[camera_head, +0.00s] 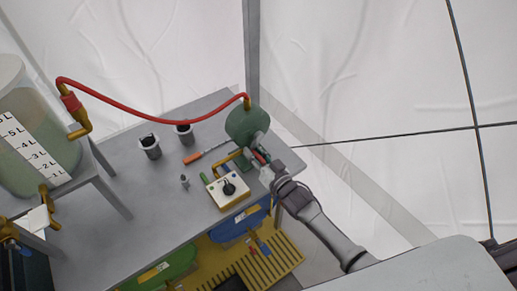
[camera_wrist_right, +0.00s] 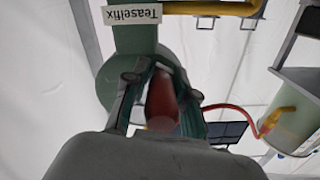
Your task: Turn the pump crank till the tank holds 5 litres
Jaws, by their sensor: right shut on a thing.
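The green pump (camera_head: 243,124) stands at the table's far right corner. It also shows in the wrist view (camera_wrist_right: 112,80), with a "Teaselfix" label. My right gripper (camera_head: 262,161) is shut on the red crank handle (camera_wrist_right: 162,102), which shows between its fingers (camera_wrist_right: 160,105) in the wrist view. The crank arm is mostly hidden. The clear tank (camera_head: 35,130) stands at the left on a raised stand, with a white litre scale (camera_head: 35,155). Its contents look greenish, but I cannot read the level surely. A red hose (camera_head: 150,110) joins pump and tank. My left gripper is not in view.
On the grey table (camera_head: 120,230) stand two grey cups (camera_head: 150,147) (camera_head: 184,134), an orange-handled screwdriver (camera_head: 193,158) and a cream box with a black knob (camera_head: 229,187). A tent pole rises behind the pump.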

